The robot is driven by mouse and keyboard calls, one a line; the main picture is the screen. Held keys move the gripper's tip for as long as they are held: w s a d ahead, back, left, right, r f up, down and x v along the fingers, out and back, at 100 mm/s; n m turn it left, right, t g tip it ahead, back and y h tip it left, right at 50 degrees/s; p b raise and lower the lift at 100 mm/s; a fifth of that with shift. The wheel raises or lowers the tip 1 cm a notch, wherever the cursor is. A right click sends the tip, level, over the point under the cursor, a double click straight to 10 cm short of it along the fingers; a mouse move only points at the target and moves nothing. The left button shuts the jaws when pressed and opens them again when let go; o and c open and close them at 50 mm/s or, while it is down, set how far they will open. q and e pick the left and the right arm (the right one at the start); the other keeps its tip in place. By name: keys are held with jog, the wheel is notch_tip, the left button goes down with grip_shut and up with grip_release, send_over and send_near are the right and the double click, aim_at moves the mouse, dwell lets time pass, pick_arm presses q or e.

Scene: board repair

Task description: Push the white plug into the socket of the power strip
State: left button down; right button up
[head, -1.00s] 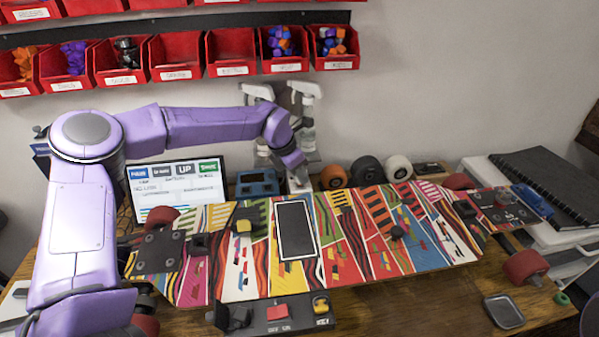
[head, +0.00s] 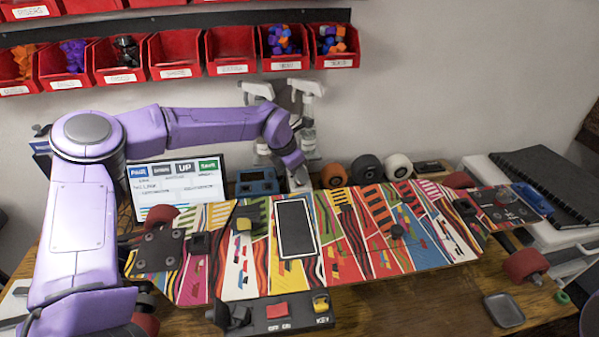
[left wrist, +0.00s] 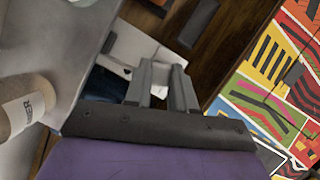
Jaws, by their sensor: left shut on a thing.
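My left gripper (head: 297,178) reaches down behind the painted skateboard deck, beside the spray bottles. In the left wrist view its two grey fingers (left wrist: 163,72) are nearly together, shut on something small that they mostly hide. A white body (left wrist: 140,46) lies at and just beyond the fingertips. I cannot tell in this view how much of it is the white plug and how much the power strip, nor whether the plug is in a socket. In the head view the plug and the strip cannot be made out behind the deck. My right gripper is not in view.
The deck (head: 350,230) fills the table's middle, with a phone-like slab (head: 295,229) on it. Spray bottles (head: 308,105) and wheels (head: 365,170) stand behind it. A cleaner bottle (left wrist: 22,105) is close to the left gripper. A switch box (head: 275,313) lies in front.

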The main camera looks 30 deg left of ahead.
pick_arm(q)
jog(key=shift+f, duration=0.4)
dwell(0.3)
jog(key=c, duration=0.6)
grip_release()
jog(key=shift+r, duration=0.25)
jog(key=shift+r+p, duration=3.65)
jog(key=shift+r, duration=0.75)
jog(key=shift+f, duration=0.1)
